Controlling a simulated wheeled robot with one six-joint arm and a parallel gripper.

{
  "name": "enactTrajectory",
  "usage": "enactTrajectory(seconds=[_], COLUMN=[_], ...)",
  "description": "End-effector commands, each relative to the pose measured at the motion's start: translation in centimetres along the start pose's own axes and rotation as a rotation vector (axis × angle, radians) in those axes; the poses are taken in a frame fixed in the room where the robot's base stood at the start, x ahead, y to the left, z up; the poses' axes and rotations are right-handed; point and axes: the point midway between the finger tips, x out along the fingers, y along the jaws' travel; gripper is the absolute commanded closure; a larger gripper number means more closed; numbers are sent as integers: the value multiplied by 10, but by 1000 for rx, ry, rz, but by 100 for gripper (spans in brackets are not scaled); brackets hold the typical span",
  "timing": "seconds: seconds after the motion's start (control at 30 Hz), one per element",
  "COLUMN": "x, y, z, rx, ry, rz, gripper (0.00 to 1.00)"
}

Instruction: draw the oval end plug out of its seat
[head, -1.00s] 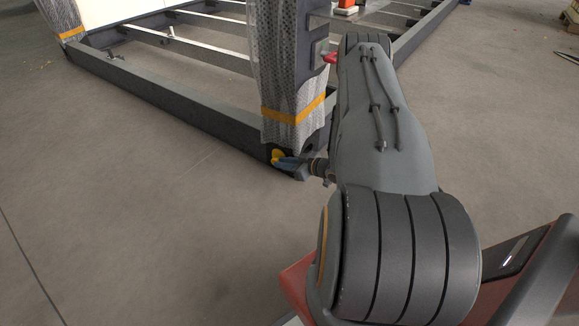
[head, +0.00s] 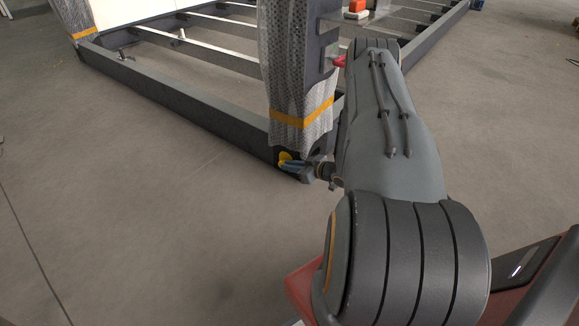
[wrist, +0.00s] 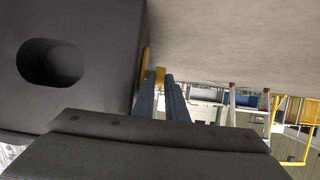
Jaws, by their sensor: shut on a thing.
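The yellow oval end plug (head: 284,157) is at the lower corner block of the frame, at the foot of the wrapped post. In the wrist view its yellow flange (wrist: 146,68) lies against or very near the dark block's right side; I cannot tell whether there is a gap. My gripper (head: 292,164) reaches the plug from the right. In the wrist view the blue fingers (wrist: 163,95) are shut on the plug's yellow grip (wrist: 160,75). The seat behind the flange is hidden.
The dark corner block (wrist: 105,85) has an open oval hole in its other face, close to my wrist. The post (head: 290,80) is wrapped in netting with an orange strap (head: 303,117). A long frame rail (head: 170,95) runs back left. The floor in front is clear.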

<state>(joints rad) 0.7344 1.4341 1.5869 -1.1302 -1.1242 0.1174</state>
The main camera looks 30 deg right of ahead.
Motion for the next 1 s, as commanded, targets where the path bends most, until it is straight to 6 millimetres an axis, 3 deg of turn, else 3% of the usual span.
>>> enactTrajectory(seconds=[1.0], x=[0], y=[-37], z=[0], rx=[1], ry=[-1], rz=[-2], gripper=[100])
